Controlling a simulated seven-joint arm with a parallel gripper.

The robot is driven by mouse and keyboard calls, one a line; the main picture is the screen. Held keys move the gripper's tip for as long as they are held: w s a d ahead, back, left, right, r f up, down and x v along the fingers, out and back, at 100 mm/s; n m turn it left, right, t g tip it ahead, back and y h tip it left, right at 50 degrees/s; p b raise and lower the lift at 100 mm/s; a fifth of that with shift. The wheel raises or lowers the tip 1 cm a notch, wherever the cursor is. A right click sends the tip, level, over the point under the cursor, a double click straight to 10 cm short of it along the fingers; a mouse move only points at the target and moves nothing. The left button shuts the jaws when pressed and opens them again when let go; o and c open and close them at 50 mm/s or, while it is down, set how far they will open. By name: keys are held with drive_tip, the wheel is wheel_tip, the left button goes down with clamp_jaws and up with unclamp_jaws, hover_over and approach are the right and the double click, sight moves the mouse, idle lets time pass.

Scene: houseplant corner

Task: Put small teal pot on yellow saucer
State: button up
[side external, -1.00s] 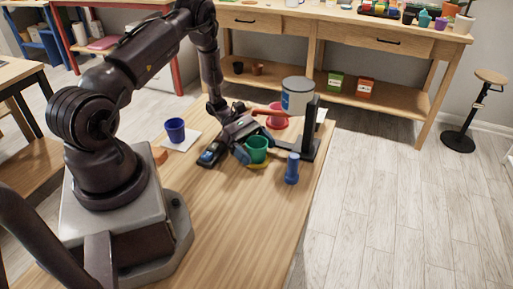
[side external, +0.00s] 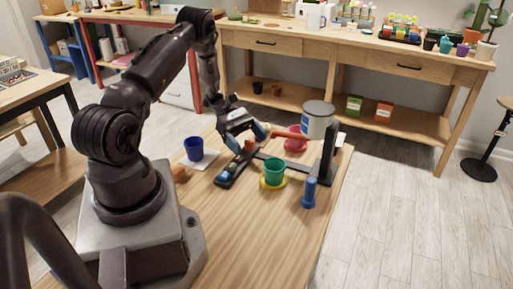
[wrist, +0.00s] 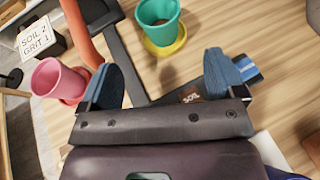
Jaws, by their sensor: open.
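The small teal pot (side external: 274,171) stands upright on the yellow saucer (side external: 272,185) near the front right of the table. In the wrist view the teal pot (wrist: 158,18) sits within the rim of the yellow saucer (wrist: 166,50), ahead of the fingers. My gripper (side external: 252,138) is above the table, behind and to the left of the pot in the side view. Its blue fingertips (wrist: 168,75) are wide apart with nothing between them, and they are clear of the pot.
A blue pot (side external: 193,149) is on a white sheet at left. A blue cylinder (side external: 309,192) stands right of the saucer. A dark blue-ended tool (side external: 230,174) lies left.

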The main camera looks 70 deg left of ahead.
drive_tip(key=shift+w+r, duration=0.1)
drive_tip(key=shift+r, duration=0.3)
drive_tip(key=w+d+r+m+g+y, duration=0.1)
drive_tip(key=d+r+m+g+y, duration=0.15)
drive_tip(key=d+r+m, duration=0.5)
drive_tip(key=w+d+r+m+g+y, duration=0.1)
drive_tip(key=d+r+m+g+y, duration=0.2)
drive_tip(key=r, duration=0.7)
drive_tip(key=s+d+r+m+t+y, duration=0.6)
drive_tip(key=s+d+r+m+y, duration=0.1)
drive_tip(key=s+d+r+m, duration=0.3)
drive_tip(key=shift+s+d+r+m, duration=0.35)
drive_tip(key=shift+s+d+m, duration=0.6)
drive_tip(key=shift+d, duration=0.25)
drive_tip(key=shift+c, duration=0.2)
